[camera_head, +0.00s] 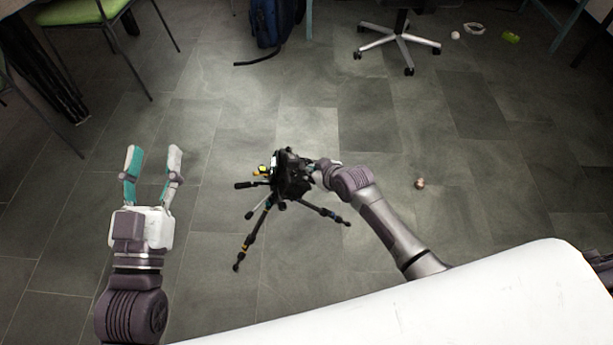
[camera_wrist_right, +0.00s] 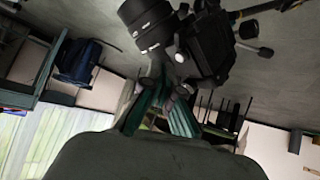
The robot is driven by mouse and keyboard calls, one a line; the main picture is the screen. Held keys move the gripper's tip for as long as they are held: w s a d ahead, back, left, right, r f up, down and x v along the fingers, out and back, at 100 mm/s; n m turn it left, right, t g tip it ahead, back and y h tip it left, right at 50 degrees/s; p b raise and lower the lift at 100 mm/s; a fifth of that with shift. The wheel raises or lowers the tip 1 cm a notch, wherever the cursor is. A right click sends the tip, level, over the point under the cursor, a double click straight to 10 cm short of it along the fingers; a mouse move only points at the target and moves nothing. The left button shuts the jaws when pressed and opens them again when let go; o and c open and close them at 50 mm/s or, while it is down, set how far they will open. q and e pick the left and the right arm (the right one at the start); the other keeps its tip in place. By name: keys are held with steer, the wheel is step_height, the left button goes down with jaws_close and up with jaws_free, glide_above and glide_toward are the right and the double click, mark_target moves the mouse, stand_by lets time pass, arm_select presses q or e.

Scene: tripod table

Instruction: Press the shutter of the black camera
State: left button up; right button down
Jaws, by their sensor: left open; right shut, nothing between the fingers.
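The black camera (camera_head: 291,174) sits on top of a black tripod (camera_head: 252,236) standing on the floor, in the middle of the head view. In the right wrist view the camera (camera_wrist_right: 207,45) fills the upper middle, with its lens (camera_wrist_right: 150,24) to the left. My right gripper (camera_wrist_right: 165,92) is shut and empty, its fingertips close below the camera body; I cannot tell whether they touch it. In the head view it is mostly hidden at the camera's right side. My left gripper (camera_head: 152,160) is open and empty, well to the left of the tripod.
A white surface (camera_head: 480,290) fills the lower right. An office chair base (camera_head: 399,43), a blue backpack (camera_head: 270,22) and a green chair (camera_head: 82,10) stand at the back. A small round object (camera_head: 420,183) lies on the floor at right.

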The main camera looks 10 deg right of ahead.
steer(key=shift+a+f, duration=0.1)
steer(key=shift+a+f, duration=0.15)
steer(key=shift+f, duration=0.1)
arm_select(q)
steer(key=shift+r, duration=0.1)
arm_select(e)
steer(key=shift+f, duration=0.1)
stand_by(0.4)
arm_select(q)
steer(key=shift+s+r, duration=0.1)
steer(key=shift+r, duration=0.25)
arm_select(e)
steer(key=shift+a+f, duration=0.1)
steer(key=shift+f, duration=0.05)
arm_select(q)
step_height(320, 180, down, 6)
steer(key=g+y+p, duration=0.1)
steer(key=g, duration=0.2)
steer(key=shift+w+a+f, duration=0.2)
steer(key=shift+w+a, duration=0.05)
steer(key=shift+a, duration=0.1)
arm_select(e)
steer(key=shift+d+r, duration=0.35)
steer(key=shift+r, duration=0.25)
arm_select(q)
steer(key=shift+g, duration=0.3)
